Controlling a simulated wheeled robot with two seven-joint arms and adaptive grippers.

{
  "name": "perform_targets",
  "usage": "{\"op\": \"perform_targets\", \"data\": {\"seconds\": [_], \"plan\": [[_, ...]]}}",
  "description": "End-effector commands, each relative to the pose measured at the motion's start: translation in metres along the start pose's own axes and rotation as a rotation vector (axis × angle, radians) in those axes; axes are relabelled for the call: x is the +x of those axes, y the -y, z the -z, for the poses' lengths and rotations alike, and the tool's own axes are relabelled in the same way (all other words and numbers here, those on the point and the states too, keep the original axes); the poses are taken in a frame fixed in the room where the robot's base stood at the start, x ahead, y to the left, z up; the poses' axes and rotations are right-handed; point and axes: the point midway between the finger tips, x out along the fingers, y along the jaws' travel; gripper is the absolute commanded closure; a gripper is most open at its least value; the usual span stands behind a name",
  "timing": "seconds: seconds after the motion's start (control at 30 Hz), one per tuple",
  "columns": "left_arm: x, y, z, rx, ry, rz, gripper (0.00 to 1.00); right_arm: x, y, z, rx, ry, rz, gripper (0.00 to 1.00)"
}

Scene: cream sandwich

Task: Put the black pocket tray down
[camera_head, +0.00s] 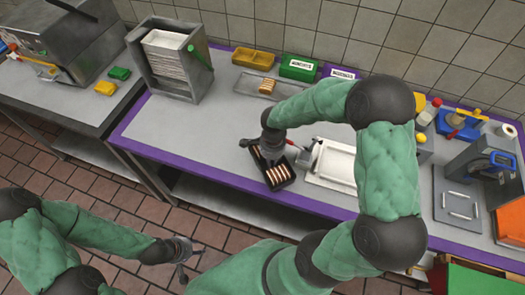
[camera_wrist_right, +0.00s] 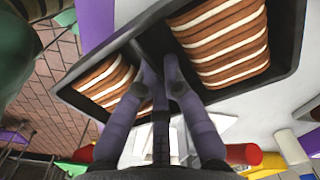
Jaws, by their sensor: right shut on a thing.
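The black pocket tray (camera_head: 283,186) is over the middle of the purple-edged counter (camera_head: 222,160), near its front edge. It holds brown-and-white striped pieces in two pockets. My right gripper (camera_head: 270,147) is at the tray from above. In the right wrist view its fingers (camera_wrist_right: 161,75) are shut on the divider between the pockets of the tray (camera_wrist_right: 286,50). I cannot tell whether the tray's underside touches the counter. My left gripper (camera_head: 187,257) is open and empty, low at the lower left, in front of the counter and away from the tray.
A white tray (camera_head: 318,180) lies close to the right of the black tray. A metal rack (camera_head: 187,90) stands at the back left, with yellow (camera_head: 255,58) and green (camera_head: 298,68) bins by the wall. The counter left of the black tray is clear.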

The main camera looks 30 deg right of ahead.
Motion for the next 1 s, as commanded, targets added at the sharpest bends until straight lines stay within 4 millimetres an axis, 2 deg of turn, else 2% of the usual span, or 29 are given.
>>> {"op": "perform_targets", "data": {"seconds": [0.1,0.33,0.63,0.83,1.0], "plan": [[0.0,0.0,0.0,0.0,0.0,0.0,0.6,0.001,0.025,-0.001,-0.001,0.0,0.001,1.0],[0.0,0.0,0.0,0.0,0.0,0.0,0.6,0.0,0.053,-0.001,-0.001,-0.001,0.001,1.0],[0.001,0.0,0.0,0.0,0.0,0.0,0.6,0.001,0.068,-0.002,0.0,0.0,0.0,1.0],[0.005,0.002,0.0,0.0,0.0,0.0,0.6,0.03,0.066,-0.001,0.002,0.0,-0.003,1.0],[0.005,0.002,0.0,0.0,0.0,0.0,0.6,0.035,0.067,-0.001,0.0,0.0,0.001,1.0]]}}
